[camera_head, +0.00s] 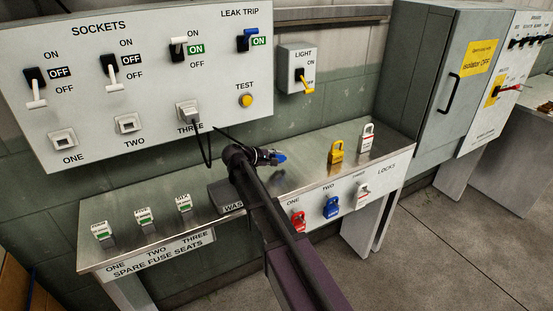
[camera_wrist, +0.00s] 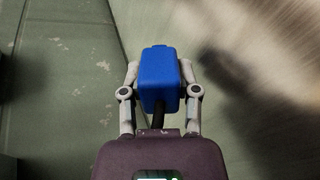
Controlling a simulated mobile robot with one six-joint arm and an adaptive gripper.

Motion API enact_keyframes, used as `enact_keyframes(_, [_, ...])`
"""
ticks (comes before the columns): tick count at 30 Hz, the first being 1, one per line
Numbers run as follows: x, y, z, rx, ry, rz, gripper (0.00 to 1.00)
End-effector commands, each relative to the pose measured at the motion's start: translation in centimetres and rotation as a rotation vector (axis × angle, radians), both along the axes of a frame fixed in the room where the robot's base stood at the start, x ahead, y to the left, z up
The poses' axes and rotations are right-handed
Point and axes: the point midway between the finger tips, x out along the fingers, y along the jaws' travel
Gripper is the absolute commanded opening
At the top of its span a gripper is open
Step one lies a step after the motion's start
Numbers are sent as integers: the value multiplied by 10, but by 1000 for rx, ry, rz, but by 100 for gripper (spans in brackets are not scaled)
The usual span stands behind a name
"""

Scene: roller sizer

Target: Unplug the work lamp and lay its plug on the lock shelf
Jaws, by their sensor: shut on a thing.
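My gripper (camera_head: 272,157) is shut on a blue plug-like block (camera_wrist: 159,78), one finger on each side. The block also shows at the gripper's tip in the head view (camera_head: 280,157). A dark cord leaves its near end in the wrist view. In the head view the gripper is over or beside the metal lock shelf (camera_head: 308,178); its height is unclear. Socket three holds a grey plug (camera_head: 187,112) with a dark cord (camera_head: 207,148) hanging down, its lower end lost behind my arm. The work lamp itself is not identifiable.
A yellow padlock (camera_head: 336,152) and a white padlock (camera_head: 367,138) stand on the shelf's right part. Several locks hang on its front. Fuses (camera_head: 143,215) stand at the left. A grey box (camera_head: 225,194) is beside my arm. The light switch box (camera_head: 297,68) is behind.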

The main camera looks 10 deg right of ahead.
Motion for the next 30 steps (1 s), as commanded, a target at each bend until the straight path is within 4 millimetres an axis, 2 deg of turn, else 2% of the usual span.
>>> enact_keyframes(10, [0,0,-1,0,0,0,0])
enact_keyframes(11, [0,0,-1,0,0,0,47])
enact_keyframes(14, [0,0,-1,0,0,0,77])
enact_keyframes(15, [0,0,-1,0,0,0,82])
enact_keyframes(30, [0,0,1,0,0,0,82])
